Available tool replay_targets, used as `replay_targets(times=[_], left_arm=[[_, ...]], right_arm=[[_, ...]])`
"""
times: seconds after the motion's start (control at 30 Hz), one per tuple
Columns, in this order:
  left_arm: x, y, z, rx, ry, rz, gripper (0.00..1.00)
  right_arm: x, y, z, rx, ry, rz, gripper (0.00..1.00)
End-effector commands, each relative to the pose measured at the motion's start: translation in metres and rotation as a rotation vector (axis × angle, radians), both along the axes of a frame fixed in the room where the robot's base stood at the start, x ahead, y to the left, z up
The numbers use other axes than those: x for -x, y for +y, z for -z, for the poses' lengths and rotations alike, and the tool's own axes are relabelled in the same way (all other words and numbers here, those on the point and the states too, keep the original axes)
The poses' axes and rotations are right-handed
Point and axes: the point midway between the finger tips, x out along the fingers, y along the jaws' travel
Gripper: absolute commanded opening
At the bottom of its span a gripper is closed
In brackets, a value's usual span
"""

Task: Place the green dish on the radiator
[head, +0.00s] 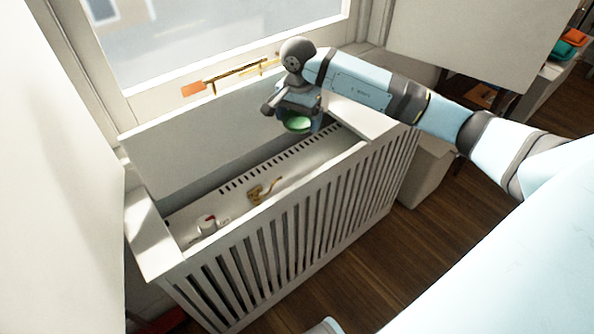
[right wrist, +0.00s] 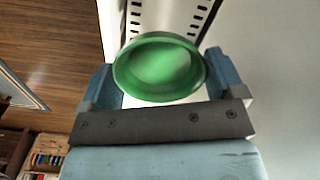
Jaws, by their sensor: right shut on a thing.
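The green dish (head: 298,124) is round and shallow. It also shows large between the two fingers in the right wrist view (right wrist: 160,66). My right gripper (head: 300,115) is shut on the dish and holds it over the right part of the radiator. The radiator (head: 235,210) is a white slatted unit under the window, with a row of dark slots along its inner top. I cannot tell how high the dish is above that surface. My left gripper is not in view.
A yellow, gold-like object (head: 262,190) and a small white-and-red item (head: 207,224) sit inside the radiator cover. Wooden floor (head: 370,265) lies in front. Orange and green dishes (head: 568,42) are at the far right.

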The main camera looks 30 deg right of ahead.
Motion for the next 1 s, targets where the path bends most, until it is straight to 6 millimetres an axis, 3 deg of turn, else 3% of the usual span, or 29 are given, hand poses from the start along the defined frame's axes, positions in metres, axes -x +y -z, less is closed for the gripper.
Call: replay_targets(times=[0.1, 0.5, 0.83, 1.0], left_arm=[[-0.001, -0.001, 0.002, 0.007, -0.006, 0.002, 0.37], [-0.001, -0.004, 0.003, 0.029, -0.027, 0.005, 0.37], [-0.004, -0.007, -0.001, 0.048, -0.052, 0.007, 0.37], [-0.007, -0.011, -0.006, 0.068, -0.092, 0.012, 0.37]], right_arm=[[0.001, 0.001, 0.037, -0.002, 0.004, -0.002, 0.61], [0.0, 0.001, 0.138, -0.003, 0.003, -0.002, 0.61], [0.0, 0.001, 0.166, -0.001, 0.0, -0.003, 0.61], [0.0, 0.002, 0.193, -0.003, 0.0, -0.003, 0.61]])
